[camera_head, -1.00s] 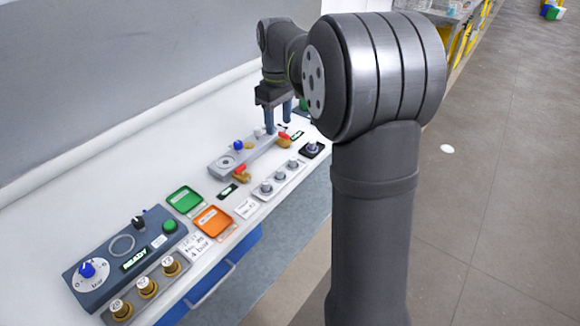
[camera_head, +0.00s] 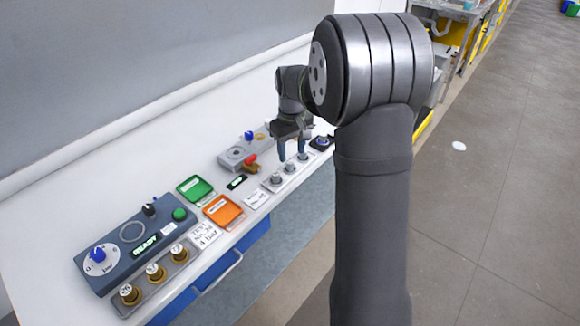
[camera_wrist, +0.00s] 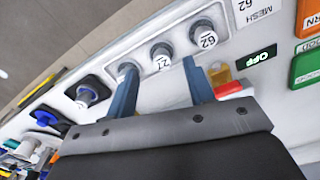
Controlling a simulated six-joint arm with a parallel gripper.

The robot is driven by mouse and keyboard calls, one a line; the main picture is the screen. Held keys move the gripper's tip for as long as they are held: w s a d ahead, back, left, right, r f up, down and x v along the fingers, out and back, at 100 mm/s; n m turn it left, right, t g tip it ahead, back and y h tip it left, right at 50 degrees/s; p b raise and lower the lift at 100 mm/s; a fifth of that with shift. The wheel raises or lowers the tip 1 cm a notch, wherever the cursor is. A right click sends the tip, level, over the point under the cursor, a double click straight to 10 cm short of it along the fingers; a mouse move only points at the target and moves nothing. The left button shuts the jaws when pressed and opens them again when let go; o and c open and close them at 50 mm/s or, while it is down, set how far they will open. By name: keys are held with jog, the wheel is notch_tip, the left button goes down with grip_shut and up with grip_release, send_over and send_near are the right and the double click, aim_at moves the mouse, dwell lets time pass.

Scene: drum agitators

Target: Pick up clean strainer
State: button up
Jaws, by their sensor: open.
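Three small grey strainers stand in a row on a light rack (camera_head: 283,183) near the table's front edge: a near one (camera_head: 276,179), a middle one (camera_head: 290,168) and a far one (camera_head: 303,157). In the wrist view the near one (camera_wrist: 206,34) reads 62 and the middle one (camera_wrist: 161,54) seems to read 21. The far one (camera_wrist: 127,69) is partly behind a finger. I cannot tell which is the clean one. My gripper (camera_head: 291,153) is open and empty above the rack. In the wrist view my fingers (camera_wrist: 161,75) point toward the middle strainer, apparently without touching it.
A grey fixture (camera_head: 238,156) with a red-handled brass valve (camera_head: 251,164) stands behind the rack. A dark square holder (camera_head: 320,143) stands beyond its far end. A white card (camera_head: 256,198), an orange tray (camera_head: 222,211) and a green tray (camera_head: 195,188) lie on the near side.

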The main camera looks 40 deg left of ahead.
aim_at(290, 161)
jog(key=f, duration=0.5)
jog(key=shift+a+f, duration=0.15)
jog(key=shift+a, duration=0.2)
jog(key=c, duration=0.8)
jog(key=shift+o, duration=0.2)
